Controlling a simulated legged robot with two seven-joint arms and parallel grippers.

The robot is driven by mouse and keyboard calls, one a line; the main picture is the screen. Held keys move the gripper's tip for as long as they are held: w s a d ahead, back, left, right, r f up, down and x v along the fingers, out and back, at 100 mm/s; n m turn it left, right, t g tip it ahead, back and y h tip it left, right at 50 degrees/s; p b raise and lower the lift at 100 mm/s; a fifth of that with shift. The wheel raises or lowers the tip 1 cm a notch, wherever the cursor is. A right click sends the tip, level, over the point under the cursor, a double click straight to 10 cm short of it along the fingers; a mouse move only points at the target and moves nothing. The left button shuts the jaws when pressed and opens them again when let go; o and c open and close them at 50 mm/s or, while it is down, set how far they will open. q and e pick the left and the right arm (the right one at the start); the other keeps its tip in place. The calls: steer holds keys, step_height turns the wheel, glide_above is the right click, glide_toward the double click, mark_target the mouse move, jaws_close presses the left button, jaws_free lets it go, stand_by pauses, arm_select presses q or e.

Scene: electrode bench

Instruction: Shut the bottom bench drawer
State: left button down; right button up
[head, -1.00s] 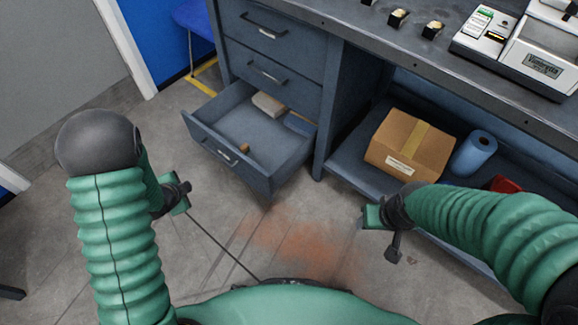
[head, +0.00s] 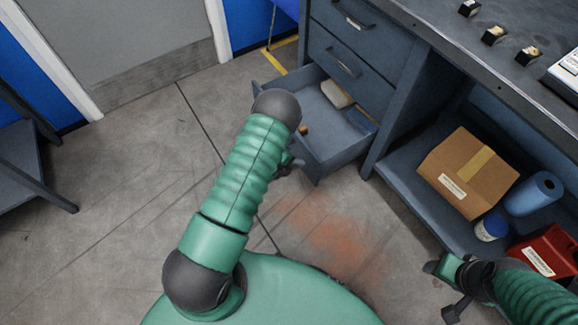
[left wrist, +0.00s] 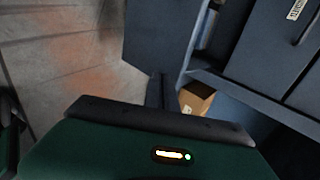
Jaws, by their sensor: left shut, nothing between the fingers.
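The bottom bench drawer (head: 335,157) is pulled out from the blue-grey bench in the head view. It holds a pale block and a small brown item. My left arm reaches over its near left side and hides part of its front and handle. My left gripper (head: 291,163) is shut and empty, close to the drawer front; I cannot tell whether it touches. In the left wrist view, the shut fingers (left wrist: 160,90) point toward a blue-grey panel (left wrist: 158,35) that looks like part of the drawer.
The two upper drawers (head: 345,62) look shut. The lower shelf at right holds a cardboard box (head: 467,172), a blue roll (head: 533,193), a blue-and-white jar (head: 491,227) and a red container (head: 548,250). The floor (head: 130,190) left of the drawer is clear.

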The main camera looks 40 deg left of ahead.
mark_target(313, 158)
arm_select(q)
steer(key=shift+w+d+r+b, duration=0.1)
steer(key=shift+w+d+b, duration=0.2)
steer(key=shift+w, duration=0.65)
steer(key=shift+w+d+b, duration=0.1)
steer(key=shift+w+d, duration=0.3)
steer(key=shift+w, duration=0.5)
